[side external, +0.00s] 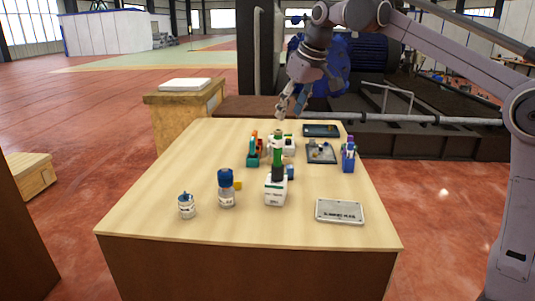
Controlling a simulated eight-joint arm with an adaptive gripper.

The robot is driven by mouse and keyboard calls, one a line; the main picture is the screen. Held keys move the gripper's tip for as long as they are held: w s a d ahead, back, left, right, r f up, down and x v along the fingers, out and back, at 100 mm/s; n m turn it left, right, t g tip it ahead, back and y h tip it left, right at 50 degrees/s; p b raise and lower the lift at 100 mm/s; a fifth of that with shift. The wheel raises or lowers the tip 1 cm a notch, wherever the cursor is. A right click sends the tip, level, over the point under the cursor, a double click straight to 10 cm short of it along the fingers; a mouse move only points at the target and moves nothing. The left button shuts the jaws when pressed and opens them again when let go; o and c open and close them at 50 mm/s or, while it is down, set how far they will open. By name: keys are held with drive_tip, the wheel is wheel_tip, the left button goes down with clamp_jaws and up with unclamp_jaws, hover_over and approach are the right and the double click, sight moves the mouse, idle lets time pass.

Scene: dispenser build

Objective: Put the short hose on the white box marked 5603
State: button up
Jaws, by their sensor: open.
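A white box (275,193) with a green stripe stands in the middle of the table. Its printed number is too small to read for sure. A dark upright part (278,172) with a green part (277,146) above it rises at the box; whether it rests on the box or stands behind it is hard to tell. I cannot pick out the short hose with certainty. A second whitish thing (289,148) stands farther back, partly hidden. My gripper (283,112) is open and appears empty, above the table's far edge, apart from the box.
A blue-capped bottle (226,190) and a small jar (187,207) stand front left. A grey plate (340,211) lies front right. A teal and orange thing (253,149), trays (321,130) and a blue-purple holder (348,158) stand farther back. The table's left side is clear.

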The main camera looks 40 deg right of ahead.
drive_tip(key=s+a+f+t, duration=0.1)
drive_tip(key=s+a+f, duration=0.1)
drive_tip(key=s+f, duration=0.9)
drive_tip(key=s+a+f+t, duration=0.1)
drive_tip(key=s+a+f, duration=0.2)
drive_tip(key=s+f, duration=0.8)
drive_tip(key=shift+f+t, duration=0.2)
drive_tip(key=shift+t, duration=0.1)
